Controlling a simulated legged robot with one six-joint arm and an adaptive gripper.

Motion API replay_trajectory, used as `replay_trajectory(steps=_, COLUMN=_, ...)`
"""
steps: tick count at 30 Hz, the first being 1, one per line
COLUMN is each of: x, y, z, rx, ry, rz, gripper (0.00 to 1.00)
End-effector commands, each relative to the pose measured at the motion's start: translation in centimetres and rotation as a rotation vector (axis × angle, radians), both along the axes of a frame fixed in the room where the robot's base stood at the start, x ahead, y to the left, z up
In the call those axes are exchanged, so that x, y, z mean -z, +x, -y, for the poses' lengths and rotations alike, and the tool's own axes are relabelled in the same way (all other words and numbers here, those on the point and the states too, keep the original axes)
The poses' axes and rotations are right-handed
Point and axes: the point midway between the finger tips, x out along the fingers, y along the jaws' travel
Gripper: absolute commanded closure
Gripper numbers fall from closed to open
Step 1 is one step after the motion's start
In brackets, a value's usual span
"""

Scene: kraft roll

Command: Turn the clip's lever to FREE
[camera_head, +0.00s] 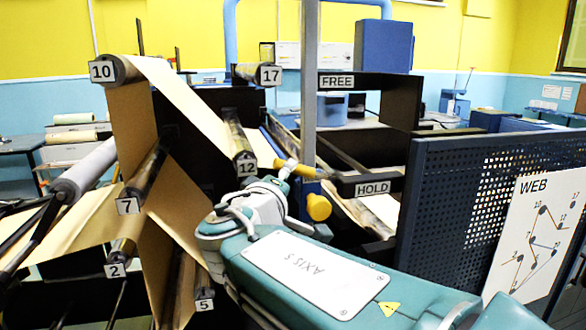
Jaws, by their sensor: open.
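The clip (304,193) is a blue body beside the grey post, partly hidden by my arm. A yellow bar (308,172) and a round yellow knob (318,207) show at it; I cannot tell which is the lever's handle. Both are close to the HOLD sign (372,188) and well below the FREE sign (337,81). My teal arm reaches in from the lower right. My gripper (284,172) is open at its end, close to the yellow bar. Its fingers are small and overlap the clip in view, so contact cannot be told.
A grey vertical post (309,70) rises above the clip. Numbered rollers with a brown paper web (185,100) fill the left. A dark blue perforated panel (450,180) with a WEB diagram (540,235) stands to the right. Dark frame bars lie behind the clip.

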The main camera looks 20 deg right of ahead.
Motion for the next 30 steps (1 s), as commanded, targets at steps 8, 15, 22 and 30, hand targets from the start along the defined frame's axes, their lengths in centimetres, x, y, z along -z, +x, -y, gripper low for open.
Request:
replay_trajectory(steps=8, x=0.1, y=4.2, z=2.3, rx=0.002, ry=-0.001, rz=-0.002, gripper=0.35)
replay_trajectory(steps=15, x=0.1, y=5.4, z=3.0, rx=-0.001, ry=-0.001, rz=-0.001, gripper=0.35)
replay_trajectory(steps=22, x=0.0, y=5.4, z=3.0, rx=-0.001, ry=-0.001, rz=-0.001, gripper=0.44)
replay_trajectory(steps=30, x=0.1, y=5.4, z=3.0, rx=-0.002, ry=-0.001, rz=-0.002, gripper=1.0)
